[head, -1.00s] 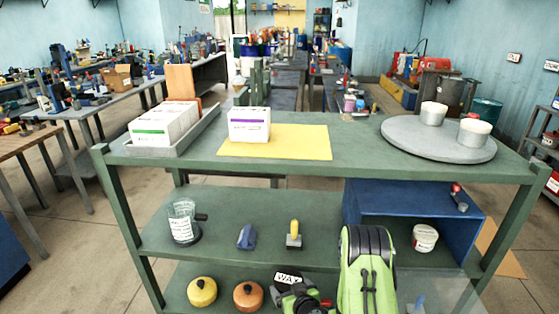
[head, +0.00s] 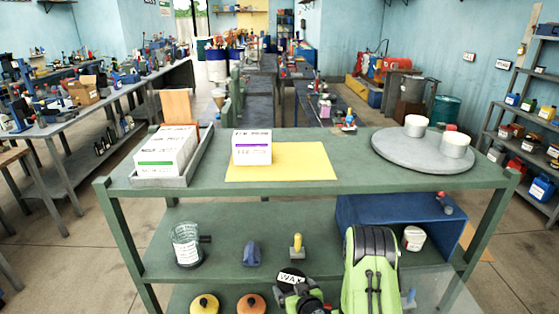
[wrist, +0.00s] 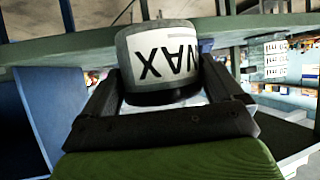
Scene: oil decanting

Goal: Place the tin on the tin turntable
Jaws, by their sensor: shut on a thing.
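In the head view the tin's label (head: 291,277) shows low in front of the shelf unit, beside my green arm; the fingers are hard to make out there. The tin turntable (head: 395,155) is a round grey disc on the right of the green top shelf. Two white tins stand on it, one at the back (head: 416,126) and one at the right (head: 455,145).
A grey tray (head: 160,182) of white boxes, a yellow mat (head: 305,168) and a white box (head: 252,148) occupy the top shelf's left and middle. Below are a glass jar (head: 187,245), a blue cubby (head: 365,212) and another white tin (head: 413,238) in it.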

